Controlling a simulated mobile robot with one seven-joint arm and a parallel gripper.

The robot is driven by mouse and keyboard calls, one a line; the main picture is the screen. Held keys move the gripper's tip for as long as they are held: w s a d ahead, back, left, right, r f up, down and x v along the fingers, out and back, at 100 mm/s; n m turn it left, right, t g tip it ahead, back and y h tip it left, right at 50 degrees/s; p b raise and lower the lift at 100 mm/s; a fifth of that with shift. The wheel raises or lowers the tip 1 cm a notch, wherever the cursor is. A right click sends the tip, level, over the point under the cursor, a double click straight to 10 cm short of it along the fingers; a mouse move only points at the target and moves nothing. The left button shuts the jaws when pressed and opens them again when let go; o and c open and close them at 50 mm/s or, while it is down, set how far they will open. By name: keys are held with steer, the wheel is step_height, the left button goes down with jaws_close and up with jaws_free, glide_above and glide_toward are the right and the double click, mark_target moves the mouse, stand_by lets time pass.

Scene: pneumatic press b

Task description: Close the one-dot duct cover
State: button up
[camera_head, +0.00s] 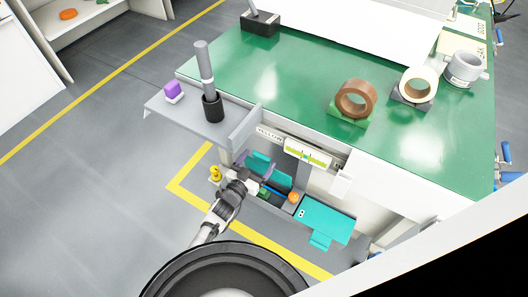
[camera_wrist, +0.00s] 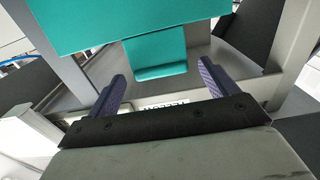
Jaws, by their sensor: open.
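A teal cover (camera_head: 265,170) stands tilted in the duct opening under the bench, by my gripper. In the wrist view a teal panel (camera_wrist: 140,18) with a bent lower tab (camera_wrist: 158,60) fills the top middle. My gripper (camera_head: 254,169) is open at the left cover. In the wrist view its purple fingers (camera_wrist: 162,78) are spread to either side of the tab. I cannot tell whether they touch it. No dot shows on that panel.
The green bench (camera_head: 290,85) holds tape rolls (camera_head: 356,100). A grey side shelf (camera_head: 225,128) with a dark holder (camera_head: 212,108) juts out above my arm. An orange piece (camera_head: 293,197) lies by the opening and a yellow one (camera_head: 215,174) left of my gripper. Floor at left is clear.

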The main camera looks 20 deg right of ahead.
steer(key=shift+x, duration=2.4)
steer(key=c, duration=1.4)
steer(key=shift+a, duration=0.15)
